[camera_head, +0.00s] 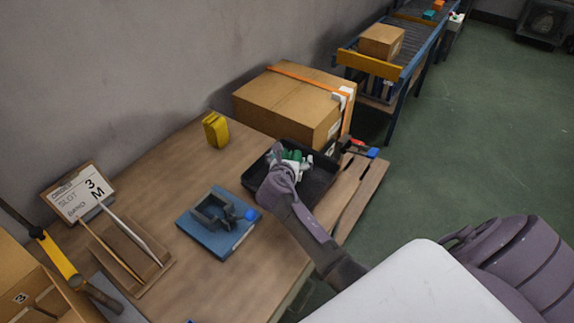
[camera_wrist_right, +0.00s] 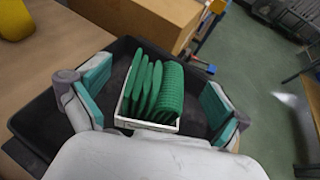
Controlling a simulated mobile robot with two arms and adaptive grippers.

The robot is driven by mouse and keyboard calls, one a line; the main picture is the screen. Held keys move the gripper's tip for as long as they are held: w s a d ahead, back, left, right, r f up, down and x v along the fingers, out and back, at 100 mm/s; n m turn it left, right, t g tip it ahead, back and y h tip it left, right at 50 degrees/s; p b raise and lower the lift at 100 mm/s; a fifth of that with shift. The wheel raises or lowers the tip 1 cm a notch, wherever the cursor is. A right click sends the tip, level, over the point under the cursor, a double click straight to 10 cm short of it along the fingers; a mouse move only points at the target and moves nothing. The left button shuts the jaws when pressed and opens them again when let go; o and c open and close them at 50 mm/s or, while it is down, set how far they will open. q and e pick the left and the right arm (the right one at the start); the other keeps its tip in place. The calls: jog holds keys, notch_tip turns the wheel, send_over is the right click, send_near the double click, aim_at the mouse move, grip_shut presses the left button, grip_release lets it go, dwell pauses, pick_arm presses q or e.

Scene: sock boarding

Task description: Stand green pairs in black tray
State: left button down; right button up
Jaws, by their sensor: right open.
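The black tray (camera_head: 318,183) sits on the wooden table; its dark floor and rim also fill much of the wrist view (camera_wrist_right: 38,128). In the wrist view several green pairs (camera_wrist_right: 158,88) stand upright side by side in a small white open box (camera_wrist_right: 147,126) inside the tray. In the head view the green (camera_head: 293,155) shows only partly behind my right gripper (camera_head: 282,165). My right gripper is open over the tray, with its teal-padded fingers (camera_wrist_right: 155,95) on either side of the box, apart from it. My left gripper is not in view.
A large cardboard box (camera_head: 290,103) stands behind the tray. A yellow object (camera_head: 215,130), a blue pad (camera_head: 207,236) with a dark fixture (camera_head: 210,212), and a wooden rack (camera_head: 130,252) with a sign (camera_head: 80,194) are on the table. A roller conveyor (camera_head: 413,45) is beyond.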

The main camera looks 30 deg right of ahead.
jog(key=v, duration=0.9)
jog(key=shift+s+a, duration=0.1)
